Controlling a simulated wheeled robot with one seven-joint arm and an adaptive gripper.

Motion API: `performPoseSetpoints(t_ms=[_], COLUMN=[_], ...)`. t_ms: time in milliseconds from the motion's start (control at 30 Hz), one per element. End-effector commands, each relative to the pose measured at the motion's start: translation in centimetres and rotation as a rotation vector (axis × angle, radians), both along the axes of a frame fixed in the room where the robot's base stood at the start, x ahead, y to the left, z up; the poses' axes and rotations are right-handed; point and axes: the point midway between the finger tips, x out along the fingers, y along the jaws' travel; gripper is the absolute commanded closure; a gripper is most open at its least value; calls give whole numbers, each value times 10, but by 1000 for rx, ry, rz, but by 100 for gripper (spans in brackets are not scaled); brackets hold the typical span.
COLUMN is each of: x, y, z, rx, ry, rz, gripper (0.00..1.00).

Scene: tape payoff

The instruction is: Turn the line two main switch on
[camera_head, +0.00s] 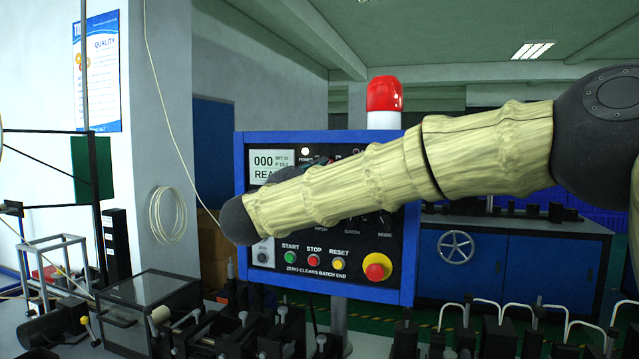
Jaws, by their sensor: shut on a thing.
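A blue-framed control panel (408,255) stands on a post in the middle of the head view. Its display (272,160) is lit and reads 000, with further text partly covered. My arm crosses in front of the panel from the right and hides much of its middle. My gripper cannot be made out; a small dark and reddish patch shows above the arm against the panel, and I cannot tell what it is. No switch labelled as the line two main switch can be read. A white round lamp (305,152) sits near a power label.
Start (290,257), stop (314,261) and reset (338,264) buttons and a red emergency button (376,267) line the panel's lower part. A red beacon (384,94) stands above it. Machines, including a clear-sided box (150,300), crowd the foreground. A blue cabinet (510,262) stands behind.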

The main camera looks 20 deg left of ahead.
Motion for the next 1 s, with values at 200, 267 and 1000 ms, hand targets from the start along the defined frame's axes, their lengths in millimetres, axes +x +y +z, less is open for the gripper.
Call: performPoseSetpoints(t_ms=[200, 267, 1000], x=[1, 1, 1], y=[-2, -2, -3], z=[8, 8, 6], rx=[55, 61, 64], ry=[-12, -12, -9], rz=[-3, -4, -5], gripper=[100, 100, 68])
